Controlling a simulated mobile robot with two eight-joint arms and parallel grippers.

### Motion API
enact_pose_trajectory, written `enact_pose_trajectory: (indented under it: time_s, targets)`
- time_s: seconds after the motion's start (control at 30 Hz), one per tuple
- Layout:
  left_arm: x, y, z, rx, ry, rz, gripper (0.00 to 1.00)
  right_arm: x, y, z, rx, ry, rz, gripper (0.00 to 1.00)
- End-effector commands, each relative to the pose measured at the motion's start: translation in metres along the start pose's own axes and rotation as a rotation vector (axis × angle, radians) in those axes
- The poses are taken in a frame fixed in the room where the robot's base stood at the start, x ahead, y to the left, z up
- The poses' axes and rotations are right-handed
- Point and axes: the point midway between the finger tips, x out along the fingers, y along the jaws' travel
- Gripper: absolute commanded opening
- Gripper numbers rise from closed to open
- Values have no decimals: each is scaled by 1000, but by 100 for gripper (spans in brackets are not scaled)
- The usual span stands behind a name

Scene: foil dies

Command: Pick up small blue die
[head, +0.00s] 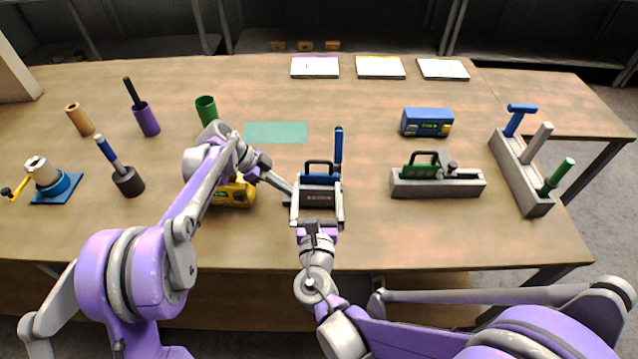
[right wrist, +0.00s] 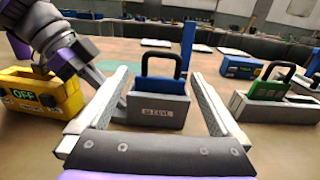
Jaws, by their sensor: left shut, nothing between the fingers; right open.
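The small blue die (head: 320,179) is a blue block with a black loop handle. It sits in a grey labelled holder (right wrist: 158,111) near the middle of the table. The die also shows in the right wrist view (right wrist: 160,88), upright behind the holder's front wall. My right gripper (head: 318,184) is open, its two pale fingers on either side of the holder and die, with nothing gripped. My left gripper (head: 286,189) is shut and empty, its tip at the holder's left side. I cannot tell whether it touches the holder. The die's lower part is hidden.
A blue post (head: 338,146) stands right behind the die. A yellow device (head: 236,194) lies by my left forearm. A green die (head: 421,167) in a grey holder (head: 456,189) and a blue device (head: 427,122) stand right. A tool rack (head: 521,172) is farther right.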

Motion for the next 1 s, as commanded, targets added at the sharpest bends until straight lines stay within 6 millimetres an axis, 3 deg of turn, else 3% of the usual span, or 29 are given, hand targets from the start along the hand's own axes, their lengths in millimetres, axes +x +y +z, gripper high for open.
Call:
enact_pose_trajectory:
  time_s: [0.13,0.43,0.7,0.97,1.0]
  targets:
    - [2,1,2,0,-5,4,0,25,-1,-1,1,0,-3,100]
    - [2,1,2,0,-5,3,0,46,-2,-2,4,1,-3,100]
    - [2,1,2,0,-5,4,0,84,-4,-5,4,2,-3,100]
    - [2,1,2,0,-5,3,0,89,-4,-5,4,3,-2,100]
    - [2,1,2,0,-5,3,0,89,-4,-5,4,3,-2,95]
